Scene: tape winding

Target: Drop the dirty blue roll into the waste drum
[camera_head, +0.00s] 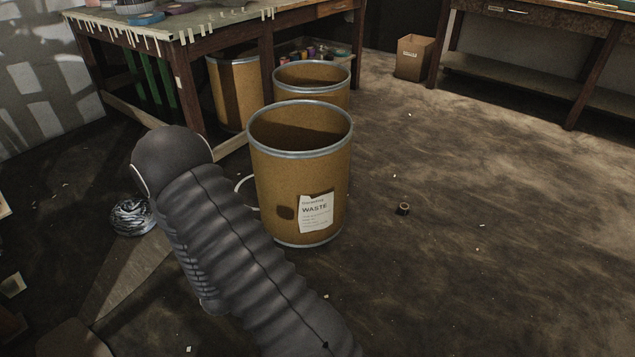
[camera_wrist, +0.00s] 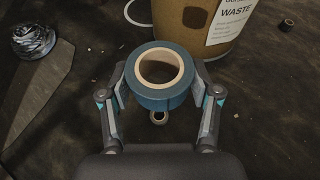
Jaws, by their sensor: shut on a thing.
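The waste drum (camera_head: 270,185) is a tan drum with a metal rim and a white WASTE label, upright on the floor with its top open. Its lower wall and label also show at the top right of the wrist view (camera_wrist: 192,22). The blue roll (camera_wrist: 158,101), with a tan core, is held between the two fingers of my gripper (camera_wrist: 161,92) in the wrist view. The roll appears in front of the drum, not over its opening. In the head view my arm hides the gripper and the roll.
More drums (camera_head: 312,76) stand behind the waste drum, by a workbench (camera_head: 190,45). A shiny wrapped ball (camera_head: 132,216) lies at left. A small dark roll (camera_head: 403,209) lies on the floor at right. A cardboard box (camera_head: 413,58) stands at the back. The right floor is mostly clear.

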